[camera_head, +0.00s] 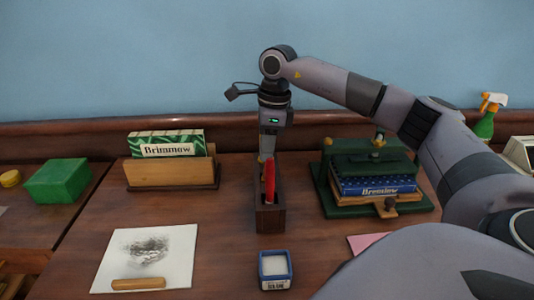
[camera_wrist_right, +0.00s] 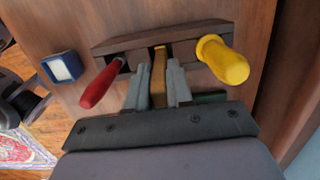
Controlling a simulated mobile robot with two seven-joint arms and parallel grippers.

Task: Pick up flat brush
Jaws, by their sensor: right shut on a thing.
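A red handle (camera_head: 270,181) and a yellow handle (camera_wrist_right: 222,60) stand on either side of the gripper, apart from the fingers. My left gripper is not in view.
A blue-rimmed box (camera_head: 274,269) stands in front of the holder. A book stand (camera_head: 172,173) is at left, a green press (camera_head: 333,205) with books at right. A paper sheet (camera_head: 181,246) lies front left. The wall is close behind.

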